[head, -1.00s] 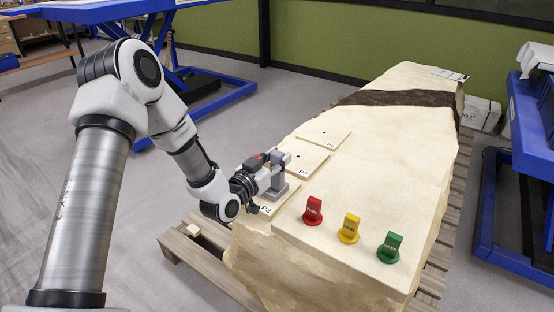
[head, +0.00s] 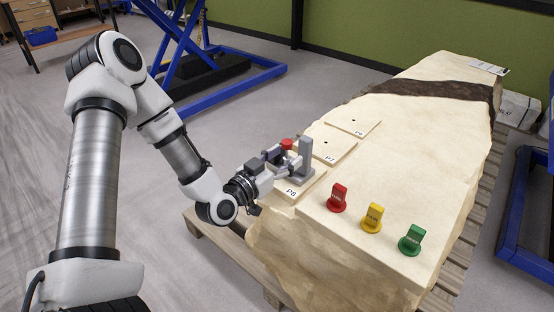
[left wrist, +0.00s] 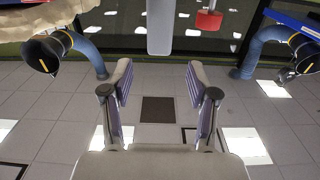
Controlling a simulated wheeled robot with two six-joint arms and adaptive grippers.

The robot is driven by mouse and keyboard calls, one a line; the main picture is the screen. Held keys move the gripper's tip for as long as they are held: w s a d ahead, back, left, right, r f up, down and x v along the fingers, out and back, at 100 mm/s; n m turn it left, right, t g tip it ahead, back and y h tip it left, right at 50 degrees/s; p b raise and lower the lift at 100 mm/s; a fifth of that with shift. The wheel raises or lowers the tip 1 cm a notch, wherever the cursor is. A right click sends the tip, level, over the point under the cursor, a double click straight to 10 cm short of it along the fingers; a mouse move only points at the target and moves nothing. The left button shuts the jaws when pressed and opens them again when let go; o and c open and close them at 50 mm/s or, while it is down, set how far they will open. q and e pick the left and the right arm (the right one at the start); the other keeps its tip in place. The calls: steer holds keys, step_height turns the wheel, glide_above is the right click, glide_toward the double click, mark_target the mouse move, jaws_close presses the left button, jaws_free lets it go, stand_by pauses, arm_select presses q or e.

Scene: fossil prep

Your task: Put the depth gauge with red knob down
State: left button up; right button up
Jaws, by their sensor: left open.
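The depth gauge (head: 306,158) is a grey upright post on a grey foot with a red knob (head: 287,143). It stands upright on the pale tile marked P8 (head: 313,190), the nearest of three tiles on the stone block. My left gripper (head: 283,164) is open just left of the gauge, at about post height. In the left wrist view its two fingers (left wrist: 160,80) are spread with nothing between them. There, the gauge's grey post (left wrist: 160,26) and red knob (left wrist: 208,19) show beyond the fingertips. My right gripper is not in view.
The tiles P7 (head: 334,150) and P6 (head: 353,121) lie bare behind. Red (head: 337,198), yellow (head: 372,218) and green (head: 412,240) tags stand on the block (head: 410,140) to the right. A wooden pallet (head: 222,240) lies under the block.

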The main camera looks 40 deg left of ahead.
arm_select(q)
steer(key=s+d+f+g+h, duration=0.1)
steer(key=s+d+f+g, duration=0.25)
steer(key=f, duration=0.45)
steer(key=s+d+f+g, duration=0.3)
steer(key=s+f+g, duration=0.2)
steer(key=f, duration=0.3)
steer(key=s+d+f+g+y, duration=0.1)
steer(key=s+d+f+g, duration=0.1)
steer(key=s+f+g, duration=0.2)
steer(key=s+d+f+n+g+y, duration=0.1)
steer(key=s+f+g, duration=0.4)
steer(key=s+f, duration=0.5)
steer(key=s, duration=0.6)
steer(key=shift+d+f+y, duration=0.2)
steer(key=shift+d+y, duration=0.1)
steer(key=shift+d, duration=0.05)
